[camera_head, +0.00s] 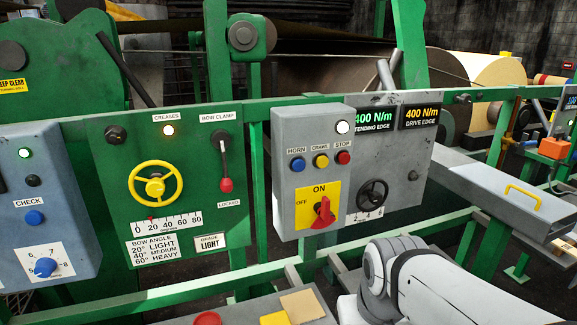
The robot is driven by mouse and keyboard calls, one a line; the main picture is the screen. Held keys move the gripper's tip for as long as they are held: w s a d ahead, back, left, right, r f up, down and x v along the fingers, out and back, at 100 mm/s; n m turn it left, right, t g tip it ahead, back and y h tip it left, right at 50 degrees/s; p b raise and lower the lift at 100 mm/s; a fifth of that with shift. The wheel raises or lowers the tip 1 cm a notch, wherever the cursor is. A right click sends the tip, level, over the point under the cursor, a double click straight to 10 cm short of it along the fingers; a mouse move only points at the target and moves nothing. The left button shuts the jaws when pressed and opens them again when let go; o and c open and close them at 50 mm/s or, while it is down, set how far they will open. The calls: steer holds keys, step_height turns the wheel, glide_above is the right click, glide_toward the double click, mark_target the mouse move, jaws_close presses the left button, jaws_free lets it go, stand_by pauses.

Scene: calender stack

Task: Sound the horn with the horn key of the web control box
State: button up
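The web control box is a grey box (287,222) on the green frame, right of centre. Its horn key (298,165) is a blue round button under a "HORN" label, at the left of a row of three. The yellow crawl key (321,161) and the red stop key (343,157) sit to its right. A white lamp (342,127) above them looks lit. Below is a red rotary switch (324,212) on a yellow ON/OFF plate. Part of my white arm shows at the lower right, below the box. My gripper is not in view. Nothing covers the horn key.
A yellow handwheel (155,184) and a red-knobbed clamp lever (226,185) are on the green panel to the left. A black handwheel (372,195) is to the right. Green rails run below the box.

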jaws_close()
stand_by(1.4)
